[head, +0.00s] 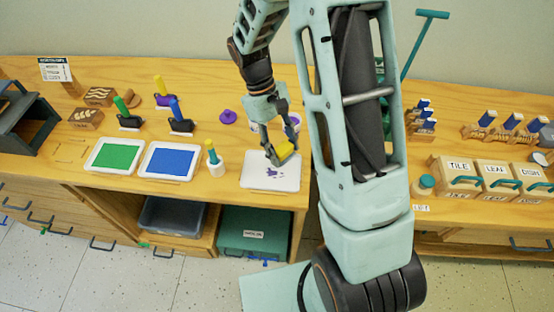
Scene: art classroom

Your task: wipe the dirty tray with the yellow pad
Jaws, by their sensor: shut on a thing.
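The dirty tray (258,184) is a white rectangular tray near the counter's front edge, with purple smears in its middle. My gripper (276,157) is above the tray's upper right part, shut on the yellow pad (287,148). The pad is held at or just above the tray's far right side; I cannot tell if it touches. The purple marks lie below and left of the gripper. My arm comes down from above and hides part of the counter to the right of the tray.
A green tray (116,154) and a blue tray (172,160) lie to the left. A white bottle with a yellow top (215,163) stands close beside the white tray. Labelled boxes (497,181) stand at right.

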